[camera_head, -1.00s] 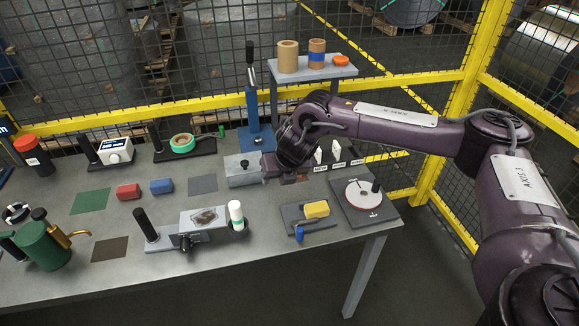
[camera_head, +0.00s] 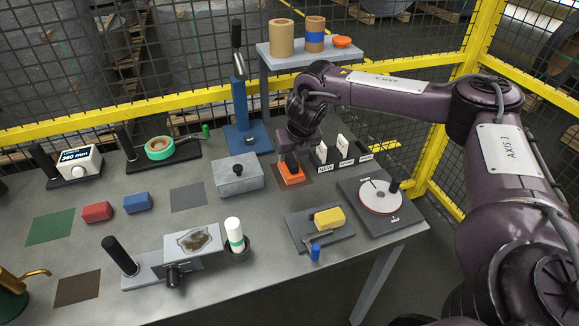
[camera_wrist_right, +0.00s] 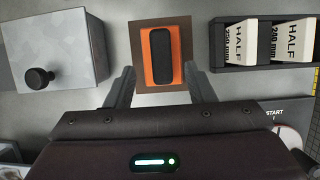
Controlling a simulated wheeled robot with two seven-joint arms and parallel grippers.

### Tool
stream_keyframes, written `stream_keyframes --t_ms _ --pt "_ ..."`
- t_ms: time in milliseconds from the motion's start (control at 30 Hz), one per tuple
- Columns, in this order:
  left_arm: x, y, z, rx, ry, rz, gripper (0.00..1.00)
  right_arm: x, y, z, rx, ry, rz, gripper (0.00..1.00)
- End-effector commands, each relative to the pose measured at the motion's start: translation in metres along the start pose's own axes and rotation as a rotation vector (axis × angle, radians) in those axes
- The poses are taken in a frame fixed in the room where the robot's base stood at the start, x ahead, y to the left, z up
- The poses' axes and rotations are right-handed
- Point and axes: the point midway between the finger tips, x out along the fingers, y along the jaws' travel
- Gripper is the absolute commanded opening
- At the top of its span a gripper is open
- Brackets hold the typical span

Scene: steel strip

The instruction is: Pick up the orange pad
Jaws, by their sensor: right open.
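The orange pad (camera_head: 291,178) lies on a brown square on the grey table, right of the grey lidded box. It has a black grip on top. In the right wrist view the orange pad (camera_wrist_right: 145,74) shows as an orange block with a dark, rounded grip. My right gripper (camera_head: 291,163) is just above the pad in the head view. In the right wrist view the open fingers of my right gripper (camera_wrist_right: 161,84) point toward the pad, one near each side, with nothing held. I cannot tell how much height separates them. My left gripper is not in view.
The grey box (camera_head: 238,180) with a black knob stands close left of the pad. A black holder with white cards (camera_wrist_right: 262,45) stands close right. A turntable (camera_head: 380,197) and yellow block (camera_head: 329,218) lie nearer the front.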

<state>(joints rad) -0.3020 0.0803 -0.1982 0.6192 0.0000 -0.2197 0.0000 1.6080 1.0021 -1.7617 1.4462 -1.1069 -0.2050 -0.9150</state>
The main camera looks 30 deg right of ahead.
Motion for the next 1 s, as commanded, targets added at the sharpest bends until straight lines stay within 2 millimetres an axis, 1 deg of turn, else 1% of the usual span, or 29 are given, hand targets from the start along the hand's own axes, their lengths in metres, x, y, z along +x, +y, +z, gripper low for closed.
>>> stream_keyframes --t_ms 33,133,200,300,400,500,600,900,967,1000 --pt "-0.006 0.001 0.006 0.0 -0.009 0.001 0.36 0.004 0.0 0.002 -0.001 0.002 -0.002 0.49" --pt "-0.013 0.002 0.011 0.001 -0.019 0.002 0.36 0.019 -0.002 0.004 -0.001 0.003 -0.004 0.49" --pt "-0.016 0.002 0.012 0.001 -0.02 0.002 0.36 0.031 -0.003 0.005 -0.002 0.002 -0.002 0.49" --pt "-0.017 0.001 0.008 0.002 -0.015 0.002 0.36 0.043 -0.003 0.004 -0.001 0.002 -0.002 0.49" --pt "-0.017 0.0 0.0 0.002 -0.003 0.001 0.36 0.048 -0.002 0.005 -0.001 0.0 0.0 0.49" --pt "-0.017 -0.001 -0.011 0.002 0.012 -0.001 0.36 0.048 -0.002 0.005 -0.001 -0.001 0.0 0.49" --pt "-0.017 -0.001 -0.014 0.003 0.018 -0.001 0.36 0.048 -0.002 0.005 -0.001 -0.001 0.0 0.49" --pt "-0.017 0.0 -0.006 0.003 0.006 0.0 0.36 0.048 -0.003 0.005 0.0 -0.001 0.0 0.1" --pt "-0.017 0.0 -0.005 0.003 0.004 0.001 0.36 0.048 -0.003 0.005 0.0 -0.001 0.0 0.02" --pt "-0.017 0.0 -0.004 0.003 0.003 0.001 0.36 0.048 -0.003 0.005 0.0 -0.001 0.0 0.0"
